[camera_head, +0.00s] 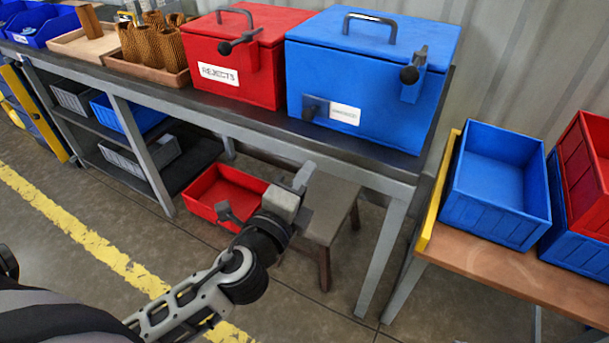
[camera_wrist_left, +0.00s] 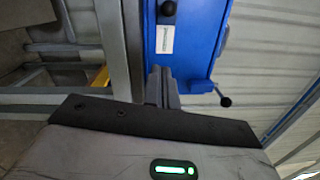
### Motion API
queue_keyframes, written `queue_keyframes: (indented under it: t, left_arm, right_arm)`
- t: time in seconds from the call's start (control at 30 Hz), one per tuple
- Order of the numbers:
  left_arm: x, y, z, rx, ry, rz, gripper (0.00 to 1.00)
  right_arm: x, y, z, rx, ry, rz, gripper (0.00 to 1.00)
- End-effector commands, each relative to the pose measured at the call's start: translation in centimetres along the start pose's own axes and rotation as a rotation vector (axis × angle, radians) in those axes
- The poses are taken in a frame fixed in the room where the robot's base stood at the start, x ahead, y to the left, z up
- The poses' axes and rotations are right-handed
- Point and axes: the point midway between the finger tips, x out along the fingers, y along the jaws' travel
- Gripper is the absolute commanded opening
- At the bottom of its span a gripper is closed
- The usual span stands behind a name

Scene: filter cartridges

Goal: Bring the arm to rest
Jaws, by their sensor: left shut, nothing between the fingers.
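My left arm comes in from the lower left in the head view. Its left gripper (camera_head: 303,178) is in front of the workbench, over the floor and a stool, and touches nothing that I can see. In the left wrist view the fingers of the left gripper (camera_wrist_left: 161,84) are together, with nothing between them. The blue lidded box (camera_wrist_left: 185,42) lies beyond the fingers in that view. My right gripper is not in view.
The workbench carries a red REJECTS box (camera_head: 245,75), a blue box (camera_head: 370,85) and a wooden tray (camera_head: 148,85) of brown cartridges. A stool (camera_head: 325,212) and red bin (camera_head: 215,195) are below. Blue bins (camera_head: 490,215) stand on a right table. Floor at lower left is clear.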

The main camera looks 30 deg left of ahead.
Motion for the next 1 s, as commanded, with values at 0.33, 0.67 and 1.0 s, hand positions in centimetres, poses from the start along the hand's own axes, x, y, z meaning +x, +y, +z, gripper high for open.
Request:
queue_keyframes:
  t: [0.33,0.67,1.0]
  left_arm:
    - [-0.1,0.2,-0.1,-0.021,0.002,0.012,0.0]
    - [-6.4,6.1,-3.3,-0.91,-0.03,0.462,0.0]
    - [-12.9,8.1,-6.9,-1.686,-0.224,0.755,0.0]
  right_arm:
    - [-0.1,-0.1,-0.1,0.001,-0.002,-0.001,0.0]
    - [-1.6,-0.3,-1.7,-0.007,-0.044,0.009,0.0]
    - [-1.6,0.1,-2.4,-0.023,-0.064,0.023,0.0]
